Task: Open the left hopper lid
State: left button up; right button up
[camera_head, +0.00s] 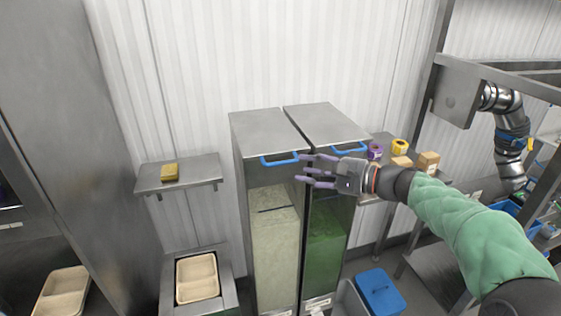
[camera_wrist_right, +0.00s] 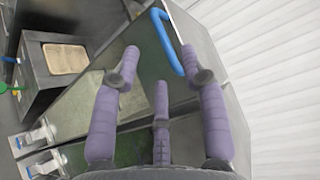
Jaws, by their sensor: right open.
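Two tall steel hoppers stand side by side against the wall, both with flat lids down. The left hopper lid (camera_head: 268,132) has a blue handle (camera_head: 279,159) at its front edge. The right hopper lid (camera_head: 325,122) has its own blue handle (camera_head: 348,149). My right gripper (camera_head: 305,171), with purple fingers, is open and empty in front of the hoppers, just right of the left handle and slightly below it. In the right wrist view, a blue handle (camera_wrist_right: 166,42) shows beyond the spread fingers (camera_wrist_right: 158,58), apart from the palm. My left gripper is not in view.
A blue-lidded bin (camera_head: 380,292) stands low at right. A shelf behind my right arm holds boxes and tape rolls.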

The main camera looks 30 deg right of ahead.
aim_at(280, 164)
jog(key=p+x, duration=0.1)
jog(key=x, duration=0.7)
jog(key=shift+a+p, duration=0.1)
jog(key=shift+p, duration=0.2)
grip_shut()
